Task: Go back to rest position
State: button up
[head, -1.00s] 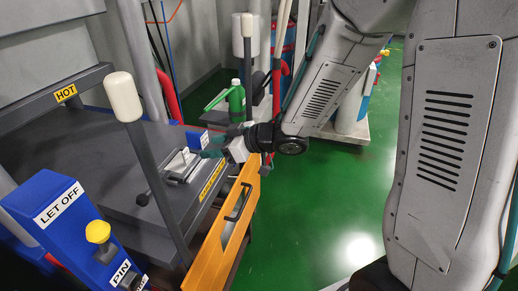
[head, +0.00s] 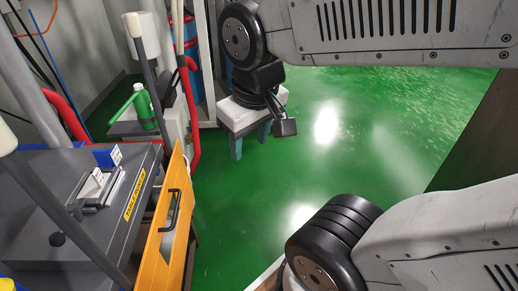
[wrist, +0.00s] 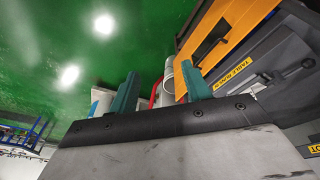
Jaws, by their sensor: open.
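My gripper (head: 279,115) hangs from my bent arm over the green floor, right of the orange panel. Its jaws are partly hidden by the wrist in the head view. In the wrist view my gripper (wrist: 160,92) shows two teal fingers spread apart with nothing between them. The fingers are clear of the machine in the head view.
A grey machine table (head: 105,225) with a small clamp device (head: 98,188) stands at left. An orange panel (head: 168,225) with a black handle is on its side. A green can (head: 143,105) and red pipe (head: 191,110) are behind. Green floor (head: 370,130) is open at right.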

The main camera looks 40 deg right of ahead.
jog(key=shift+g+y, duration=0.4)
jog(key=shift+g, duration=0.2)
jog(key=s, duration=0.1)
jog(key=s+a, duration=0.1)
jog(key=s, duration=0.2)
jog(key=shift+a+r, duration=0.2)
jog(key=shift+r, duration=0.05)
jog(key=shift+c, duration=0.2)
